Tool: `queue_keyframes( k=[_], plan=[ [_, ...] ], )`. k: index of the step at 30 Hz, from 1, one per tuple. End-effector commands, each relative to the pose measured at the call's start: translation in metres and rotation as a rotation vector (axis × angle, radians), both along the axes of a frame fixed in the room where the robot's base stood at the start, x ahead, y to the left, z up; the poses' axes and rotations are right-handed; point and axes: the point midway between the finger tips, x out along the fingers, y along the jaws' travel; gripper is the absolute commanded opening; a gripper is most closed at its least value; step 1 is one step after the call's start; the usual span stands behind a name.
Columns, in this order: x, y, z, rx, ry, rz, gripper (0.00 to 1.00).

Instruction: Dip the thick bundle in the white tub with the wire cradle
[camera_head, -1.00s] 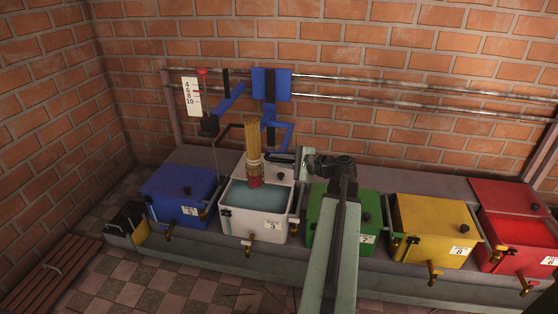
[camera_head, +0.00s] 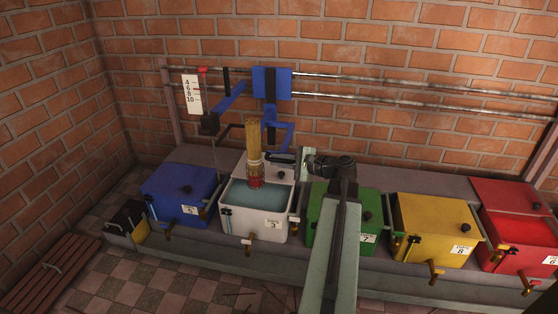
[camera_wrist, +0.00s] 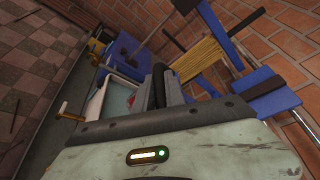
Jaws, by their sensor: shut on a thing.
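The white tub (camera_head: 272,229), labelled 3, holds blue-grey liquid (camera_head: 240,196). The thick bundle (camera_head: 254,136) of tan sticks stands nearly upright over it. Its red lower end (camera_head: 256,182) is at the liquid; how deep it goes is hard to tell. I cannot make out the wire cradle clearly.
A blue tub (camera_head: 178,192) stands left of the white one. A green tub (camera_head: 318,218), yellow tub (camera_head: 432,225) and red tub (camera_head: 515,222) stand right. A blue carriage (camera_head: 271,83) on wall rails hangs close behind the bundle, beside a numbered scale (camera_head: 191,94).

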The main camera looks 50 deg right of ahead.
Motion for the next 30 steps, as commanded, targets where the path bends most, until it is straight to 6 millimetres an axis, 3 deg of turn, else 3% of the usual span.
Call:
queue_keyframes(
  k=[13,26,27,29,30],
  plan=[
    [0.000,-0.001,-0.066,0.000,0.002,-0.003,0.00],
    [0.000,-0.001,-0.070,-0.001,0.002,-0.003,0.00],
    [0.000,-0.001,-0.070,-0.001,0.001,-0.002,0.20],
    [0.000,-0.001,-0.070,-0.001,0.001,-0.002,0.36],
    [0.000,-0.001,-0.070,-0.001,0.001,-0.002,0.36]
  ],
)
